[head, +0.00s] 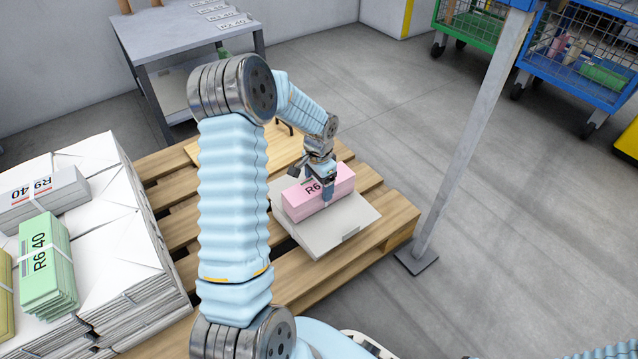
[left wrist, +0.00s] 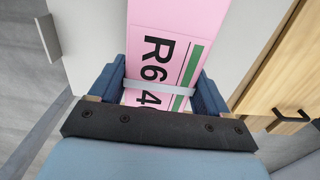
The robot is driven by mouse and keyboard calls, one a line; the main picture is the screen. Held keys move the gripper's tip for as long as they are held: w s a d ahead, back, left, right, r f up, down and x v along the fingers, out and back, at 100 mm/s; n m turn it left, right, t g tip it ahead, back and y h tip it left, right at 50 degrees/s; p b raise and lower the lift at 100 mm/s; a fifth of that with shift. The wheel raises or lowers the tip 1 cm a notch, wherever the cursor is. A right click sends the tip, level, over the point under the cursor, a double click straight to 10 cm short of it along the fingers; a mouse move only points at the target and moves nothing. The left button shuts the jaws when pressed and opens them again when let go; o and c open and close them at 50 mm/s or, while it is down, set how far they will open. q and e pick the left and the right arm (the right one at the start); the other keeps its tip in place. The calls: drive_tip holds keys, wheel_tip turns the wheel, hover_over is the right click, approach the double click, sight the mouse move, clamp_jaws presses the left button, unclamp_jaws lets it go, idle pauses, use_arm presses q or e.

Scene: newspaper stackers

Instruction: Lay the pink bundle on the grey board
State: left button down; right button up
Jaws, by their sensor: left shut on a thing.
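The pink bundle (head: 331,196) carries a printed R6 label and is over the grey board (head: 335,236) on the wooden pallet. From the head view I cannot tell whether it touches the board. My left gripper (head: 328,187) is shut on the pink bundle from above. In the left wrist view the pink bundle (left wrist: 170,35) lies between the two blue fingers (left wrist: 160,90), with a pale strap across it. The grey board (left wrist: 92,45) shows beside it there. My right gripper is not in view.
White paper stacks (head: 110,240) stand on the pallet (head: 395,215) at left, with a green bundle (head: 45,262) and a grey bundle (head: 45,198) on top. A grey table (head: 180,32) is behind. A metal post (head: 470,150) stands right of the pallet.

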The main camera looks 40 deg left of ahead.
use_arm(q)
drive_tip(key=shift+f, duration=0.2)
drive_tip(key=shift+c, duration=0.6)
unclamp_jaws()
drive_tip(key=shift+o, duration=0.6)
drive_tip(key=shift+f, duration=0.1)
wheel_tip(320, 180, up, 14)
drive_tip(key=p, duration=0.3)
drive_tip(key=s+d+f+n+h+p, duration=0.1)
drive_tip(key=d+f+p, duration=0.2)
drive_tip(key=d+f, duration=0.35)
drive_tip(key=s+d+f+h+p, duration=0.2)
drive_tip(key=d+f+p, duration=0.15)
drive_tip(key=d, duration=0.65)
drive_tip(key=s+d+f+n+h+p, duration=0.1)
drive_tip(key=s+d+f+n+p, duration=0.2)
drive_tip(key=s+d, duration=0.9)
drive_tip(key=shift+s+d+f+n+t+p, duration=0.25)
drive_tip(key=shift+s+f+n+t+p, duration=0.1)
drive_tip(key=shift+s+f, duration=0.3)
